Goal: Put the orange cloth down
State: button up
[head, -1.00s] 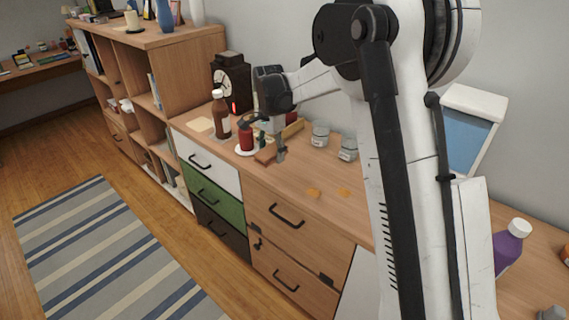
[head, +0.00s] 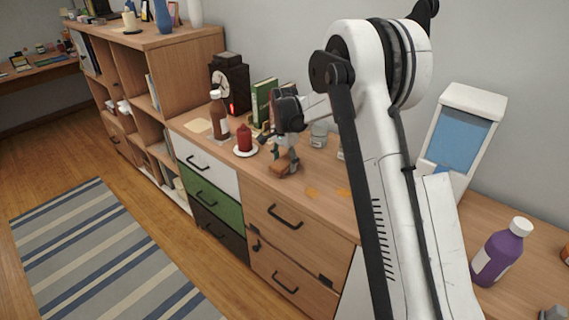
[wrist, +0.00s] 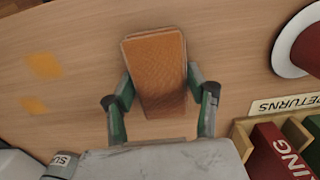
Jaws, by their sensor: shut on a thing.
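The orange cloth (wrist: 155,72) is a folded, rectangular pad between the two fingers of my gripper (wrist: 160,92) in the wrist view. The fingers are shut on its sides. In the head view, my gripper (head: 284,160) is low over the cabinet top (head: 330,207), with the brownish-orange cloth (head: 287,170) at its tips. It is to the right of the red candle, near the front edge. I cannot tell whether the cloth touches the wood.
The red candle (head: 244,138) on a white saucer, brown bottle (head: 218,118), clock (head: 229,90) and green book (head: 263,100) stand left and behind. Orange patches (head: 312,192) mark the top on the right. A RETURNS label (wrist: 287,104) and red book (wrist: 275,150) are close by.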

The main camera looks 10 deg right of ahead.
jog(key=shift+f, duration=0.15)
jog(key=o, duration=1.2)
jog(key=shift+o, duration=0.2)
